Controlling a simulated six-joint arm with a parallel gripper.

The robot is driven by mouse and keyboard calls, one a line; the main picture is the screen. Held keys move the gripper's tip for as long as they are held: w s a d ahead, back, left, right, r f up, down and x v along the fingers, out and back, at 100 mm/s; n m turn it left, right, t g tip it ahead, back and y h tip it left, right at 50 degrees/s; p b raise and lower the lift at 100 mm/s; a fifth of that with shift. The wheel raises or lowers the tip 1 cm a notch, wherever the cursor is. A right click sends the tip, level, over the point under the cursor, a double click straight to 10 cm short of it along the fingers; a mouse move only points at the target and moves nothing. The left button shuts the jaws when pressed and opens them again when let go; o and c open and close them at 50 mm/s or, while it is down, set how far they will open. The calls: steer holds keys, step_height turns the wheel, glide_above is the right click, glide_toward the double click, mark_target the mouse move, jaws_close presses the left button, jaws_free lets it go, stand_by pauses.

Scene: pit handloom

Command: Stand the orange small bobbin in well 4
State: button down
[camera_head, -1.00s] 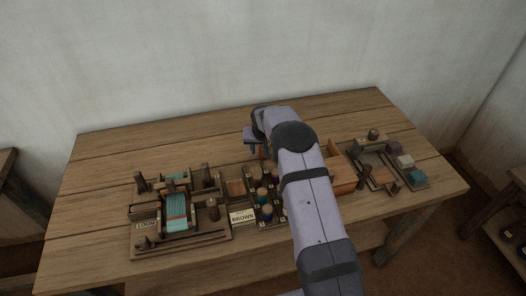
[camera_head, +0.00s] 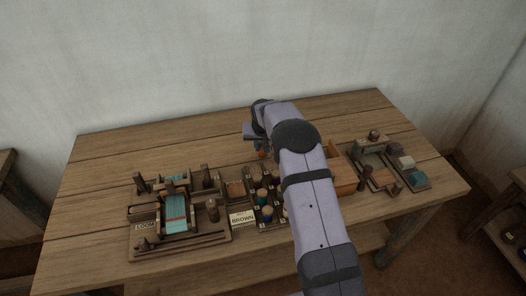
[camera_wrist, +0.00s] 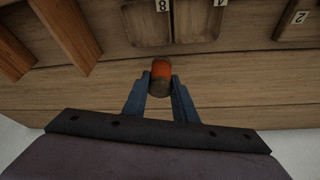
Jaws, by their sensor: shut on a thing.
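The small bobbin with an orange band (camera_wrist: 161,68) is held between the blue fingers of my gripper (camera_wrist: 162,82) in the wrist view, its brown end facing the camera. In the head view my gripper (camera_head: 258,146) is above the table behind the rack, and a bit of orange shows below it. At the top of the wrist view are dark wooden blocks labelled 8 (camera_wrist: 161,5), 4 (camera_wrist: 220,3) and 2 (camera_wrist: 299,17), cut by the frame edge. The bobbin is apart from them. Which well is number 4 in the head view cannot be told.
The rack (camera_head: 252,197) holds several coloured bobbins beside a BROWN card (camera_head: 242,219). The loom (camera_head: 176,216) stands left. An orange-brown box (camera_head: 345,178) and a fixture with coloured blocks (camera_head: 404,162) are right. The table's back is clear.

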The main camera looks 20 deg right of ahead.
mark_target(263, 144)
step_height(263, 144, up, 8)
steer(key=shift+f+b, duration=0.15)
steer(key=shift+b, duration=0.85)
steer(key=shift+w+a+r, duration=0.1)
steer(key=shift+r, duration=0.45)
steer(key=shift+w+a+r, duration=0.1)
steer(key=shift+r, duration=0.4)
step_height(263, 144, up, 4)
steer(key=s+a, duration=0.2)
steer(key=s, duration=0.1)
steer(key=s+a+f+n+y, duration=0.1)
steer(key=s+a+f+n, duration=0.2)
steer(key=s+f+n, duration=0.1)
steer(key=shift+f+y+p, duration=0.3)
steer(key=shift+y+p, duration=0.05)
steer(key=shift+y, duration=0.05)
steer(key=shift+n, duration=0.3)
steer(key=shift+f+p, duration=1.45)
steer(key=shift+f, duration=3.55)
steer(key=shift+f, duration=0.15)
